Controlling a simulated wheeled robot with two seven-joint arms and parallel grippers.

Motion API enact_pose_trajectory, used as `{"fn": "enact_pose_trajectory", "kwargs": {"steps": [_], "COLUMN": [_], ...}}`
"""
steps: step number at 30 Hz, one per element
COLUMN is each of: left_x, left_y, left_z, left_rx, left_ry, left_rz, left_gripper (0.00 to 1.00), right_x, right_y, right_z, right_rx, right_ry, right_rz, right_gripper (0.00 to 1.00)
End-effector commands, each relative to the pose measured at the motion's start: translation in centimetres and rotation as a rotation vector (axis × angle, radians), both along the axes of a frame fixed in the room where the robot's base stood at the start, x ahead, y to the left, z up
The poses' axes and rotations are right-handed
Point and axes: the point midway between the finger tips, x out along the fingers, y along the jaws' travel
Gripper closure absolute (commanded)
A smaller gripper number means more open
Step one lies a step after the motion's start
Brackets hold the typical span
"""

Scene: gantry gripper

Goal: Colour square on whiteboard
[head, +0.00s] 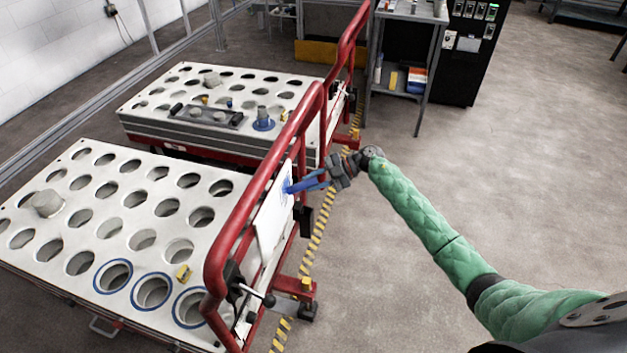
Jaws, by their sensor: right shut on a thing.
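The whiteboard (270,222) is a white panel fixed to the red rail of the near cart and seen at a steep angle. A patch of blue colour (286,191) shows on its upper right part. My right gripper (328,178) comes in from the right on the green-sleeved arm. It is shut on a blue marker (308,183), which points left with its tip at or very near the blue patch. I cannot tell whether the tip touches the board. The square's outline is too small to make out. My left gripper is not in view.
The near cart's white top (125,190) has several round holes and a grey lump (45,203). A red tubular rail (262,180) frames the whiteboard. A second cart (215,85) stands behind, and a grey shelf (408,60) beyond. The floor at right is clear.

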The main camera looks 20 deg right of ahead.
Motion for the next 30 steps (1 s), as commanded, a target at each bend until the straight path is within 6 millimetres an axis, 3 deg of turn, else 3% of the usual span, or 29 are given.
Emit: {"fn": "enact_pose_trajectory", "kwargs": {"steps": [13, 30], "left_x": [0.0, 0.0], "left_y": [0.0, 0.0], "left_z": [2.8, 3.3], "left_rx": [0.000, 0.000], "left_ry": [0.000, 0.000], "left_rz": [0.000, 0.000], "left_gripper": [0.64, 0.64], "right_x": [-2.6, -3.4], "right_y": [1.8, 1.4], "right_z": [0.3, 0.1], "right_rx": [-0.001, -0.001], "right_ry": [0.000, 0.001], "right_rz": [0.001, -0.001], "right_gripper": [0.98, 0.98]}}
